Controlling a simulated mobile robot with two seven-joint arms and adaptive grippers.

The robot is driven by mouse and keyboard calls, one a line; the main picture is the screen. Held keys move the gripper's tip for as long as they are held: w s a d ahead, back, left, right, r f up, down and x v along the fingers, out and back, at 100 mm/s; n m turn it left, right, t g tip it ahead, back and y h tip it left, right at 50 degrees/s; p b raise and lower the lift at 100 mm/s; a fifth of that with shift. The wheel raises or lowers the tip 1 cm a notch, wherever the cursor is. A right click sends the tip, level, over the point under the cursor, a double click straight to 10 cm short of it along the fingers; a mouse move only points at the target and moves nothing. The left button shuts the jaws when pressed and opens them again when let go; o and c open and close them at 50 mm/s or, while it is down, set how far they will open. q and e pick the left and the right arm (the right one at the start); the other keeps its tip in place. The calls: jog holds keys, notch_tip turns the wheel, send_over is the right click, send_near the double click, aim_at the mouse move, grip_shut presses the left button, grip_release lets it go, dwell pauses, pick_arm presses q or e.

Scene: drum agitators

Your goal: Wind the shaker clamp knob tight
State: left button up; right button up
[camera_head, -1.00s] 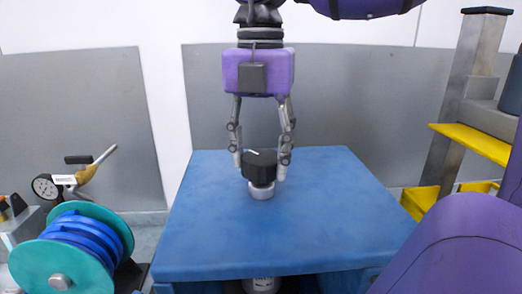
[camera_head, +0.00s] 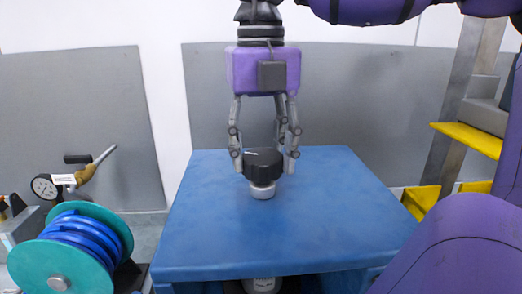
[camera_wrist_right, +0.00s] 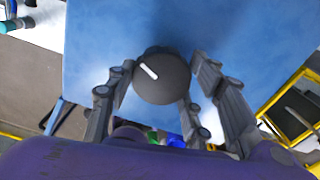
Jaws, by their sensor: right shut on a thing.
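The black clamp knob (camera_head: 263,166) stands on a short pale collar (camera_head: 262,190) on top of the blue table (camera_head: 300,235). A white pointer line marks its top, and it also shows in the right wrist view (camera_wrist_right: 162,78), where the line slants from upper left to lower right. My right gripper (camera_head: 264,165) points straight down over the knob and is shut on it, with fingers on its sides. In the right wrist view the fingers lie around the knob's lower sides. My left gripper is not in view.
A teal reel with blue hose (camera_head: 75,250) stands at the lower left, beside a dial gauge (camera_head: 45,187) with a brass fitting. A grey post with yellow shelves (camera_head: 468,140) stands at the right. The tabletop around the knob is clear.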

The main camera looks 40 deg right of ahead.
jog(key=n, duration=0.5)
jog(key=shift+a+n, duration=0.1)
jog(key=shift+n, duration=0.2)
jog(key=n+b, duration=0.1)
jog(key=n, duration=0.4)
jog(key=n+b, duration=0.1)
jog(key=n, duration=0.5)
jog(key=shift+s+n, duration=0.15)
jog(key=shift+n, duration=0.15)
jog(key=n, duration=0.3)
jog(key=shift+n+b, duration=0.35)
jog(key=shift+n, duration=0.05)
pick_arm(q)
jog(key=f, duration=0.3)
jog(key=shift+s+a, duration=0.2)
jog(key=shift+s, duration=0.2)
pick_arm(e)
jog(key=shift+s+n, duration=0.1)
jog(key=shift+n, duration=0.5)
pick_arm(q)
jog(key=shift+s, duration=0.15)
pick_arm(e)
jog(key=shift+n, duration=0.3)
jog(key=o, duration=1.1)
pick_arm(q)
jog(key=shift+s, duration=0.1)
